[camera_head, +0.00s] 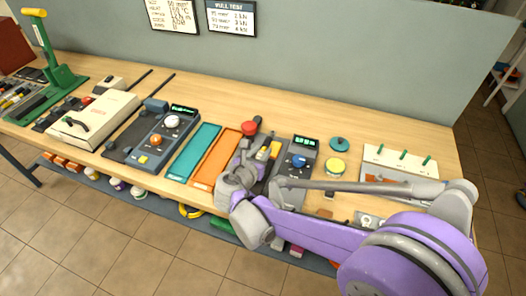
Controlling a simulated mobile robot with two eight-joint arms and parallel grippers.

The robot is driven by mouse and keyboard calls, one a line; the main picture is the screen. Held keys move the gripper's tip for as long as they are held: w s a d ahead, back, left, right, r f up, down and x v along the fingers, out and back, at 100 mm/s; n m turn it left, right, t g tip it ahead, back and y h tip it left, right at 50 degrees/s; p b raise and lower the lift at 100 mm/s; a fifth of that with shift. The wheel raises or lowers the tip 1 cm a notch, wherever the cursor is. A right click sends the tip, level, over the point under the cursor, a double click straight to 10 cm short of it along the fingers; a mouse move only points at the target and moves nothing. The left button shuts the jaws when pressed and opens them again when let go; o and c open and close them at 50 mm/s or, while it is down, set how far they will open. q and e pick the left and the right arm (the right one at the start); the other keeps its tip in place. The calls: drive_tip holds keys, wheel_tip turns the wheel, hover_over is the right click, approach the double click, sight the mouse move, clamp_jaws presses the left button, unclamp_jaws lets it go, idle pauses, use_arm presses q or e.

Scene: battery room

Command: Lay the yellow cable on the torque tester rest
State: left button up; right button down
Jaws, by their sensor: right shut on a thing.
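My right gripper (262,157) is low over the grey tester (305,158) with a green display and a blue knob, right of the orange tray. It is shut, and a small yellow piece (275,149) shows at its fingers, which looks like part of the yellow cable. Most of the cable is hidden by the gripper and wrist. My forearm covers the tester's front part, so I cannot tell whether the cable touches a rest. My left gripper is not in view.
A teal tray (194,151) and an orange tray (215,160) lie left of my gripper. A red knob (249,128) stands close behind it. Another tester (155,138) is further left. A white rack (400,158) with green pegs is at right. Bare wood is clear at the back.

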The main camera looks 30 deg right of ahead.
wheel_tip(320, 180, down, 2)
drive_tip(key=shift+w+b, duration=0.15)
drive_tip(key=shift+b, duration=0.45)
drive_tip(key=shift+f+b, duration=1.35)
drive_tip(key=shift+f, duration=0.4)
drive_tip(key=shift+f+b, duration=0.55)
drive_tip(key=c, duration=0.6)
unclamp_jaws()
drive_tip(key=shift+o, duration=0.2)
drive_tip(key=p+v, duration=0.1)
drive_tip(key=v, duration=1)
